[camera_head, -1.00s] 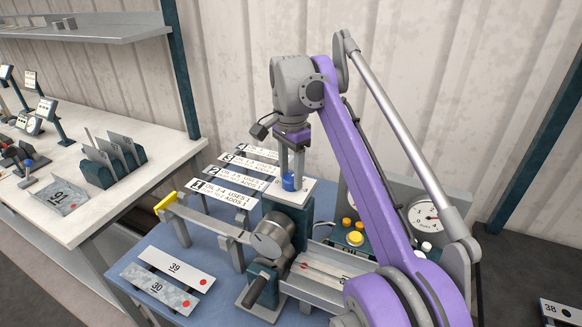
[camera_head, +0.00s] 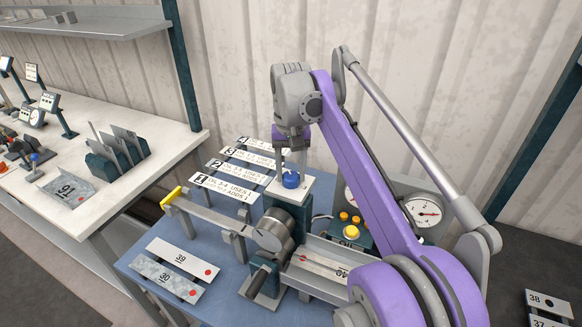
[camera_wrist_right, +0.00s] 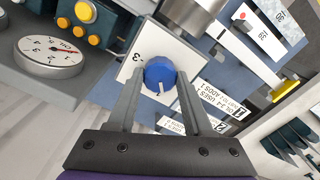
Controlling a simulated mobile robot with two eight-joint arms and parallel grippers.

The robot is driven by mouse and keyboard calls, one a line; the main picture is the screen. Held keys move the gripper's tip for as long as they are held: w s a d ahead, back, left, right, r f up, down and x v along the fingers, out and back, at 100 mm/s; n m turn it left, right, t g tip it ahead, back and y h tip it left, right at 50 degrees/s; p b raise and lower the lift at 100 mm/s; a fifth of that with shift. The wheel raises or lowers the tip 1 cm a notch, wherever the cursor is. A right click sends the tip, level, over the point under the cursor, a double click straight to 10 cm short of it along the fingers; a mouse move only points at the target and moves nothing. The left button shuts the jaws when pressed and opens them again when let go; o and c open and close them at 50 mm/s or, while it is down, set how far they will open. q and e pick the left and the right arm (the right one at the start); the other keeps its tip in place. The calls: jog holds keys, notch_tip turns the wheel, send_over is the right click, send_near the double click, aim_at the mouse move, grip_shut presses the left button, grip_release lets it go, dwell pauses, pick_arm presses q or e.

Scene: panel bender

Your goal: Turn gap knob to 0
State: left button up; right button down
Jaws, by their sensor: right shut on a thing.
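The blue gap knob (camera_head: 291,180) sits on a white dial plate (camera_head: 303,187) on top of the dark green post of the bender. In the right wrist view the knob (camera_wrist_right: 160,75) has a white pointer line, and a 3 shows on the plate (camera_wrist_right: 132,62); a 0 mark cannot be made out. My right gripper (camera_head: 291,172) points down from above with its fingers at the knob. In the right wrist view its two fingers (camera_wrist_right: 158,84) stand on either side of the knob, shut on it. My left gripper is not in view.
Yellow buttons (camera_head: 351,232) and a round gauge (camera_head: 424,210) stand to the right of the knob. A steel roller (camera_head: 270,230) and a long bar (camera_head: 205,212) lie in front. Numbered cards (camera_head: 225,187) lie left. A white bench (camera_head: 75,170) stands farther left.

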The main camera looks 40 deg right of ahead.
aim_at(291, 175)
jog(key=n+p, duration=0.1)
jog(key=n, duration=0.3)
jog(key=shift+r+n, duration=0.15)
jog(key=shift+n, duration=0.15)
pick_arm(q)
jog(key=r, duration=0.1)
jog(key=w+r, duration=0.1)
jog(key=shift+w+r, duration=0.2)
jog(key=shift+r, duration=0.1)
pick_arm(e)
jog(key=n, duration=0.4)
jog(key=shift+n, duration=0.3)
jog(key=shift+c, duration=1.5)
grip_release()
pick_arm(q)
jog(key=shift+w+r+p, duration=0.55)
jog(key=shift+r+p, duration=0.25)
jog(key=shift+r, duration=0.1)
pick_arm(e)
notch_tip(291, 175, up, 11)
jog(key=shift+f, duration=0.2)
